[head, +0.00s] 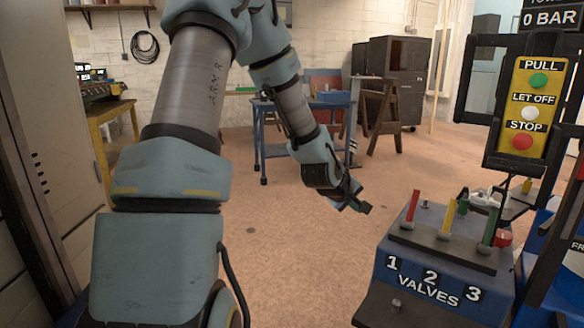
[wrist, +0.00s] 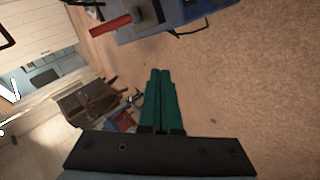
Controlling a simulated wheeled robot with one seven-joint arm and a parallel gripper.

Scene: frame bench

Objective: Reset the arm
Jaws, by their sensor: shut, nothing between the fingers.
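My arm rises from the lower left of the head view and bends down toward the middle. My gripper (head: 360,206) hangs over the open floor, left of the valve box (head: 440,275). In the wrist view my gripper (wrist: 160,72) shows two green fingers side by side, closed together with nothing between them. The valve box carries a red lever (head: 412,207), a yellow lever (head: 449,216) and a green lever (head: 489,224), over the labels 1, 2 and 3. All three stand roughly upright. My gripper is apart from them.
A yellow button panel (head: 527,108) with green, white and red buttons stands at the right, under a "0 BAR" sign. A blue table (head: 290,105), a wooden trestle (head: 378,115) and a dark cabinet (head: 395,70) stand behind. The middle floor (head: 300,265) is clear.

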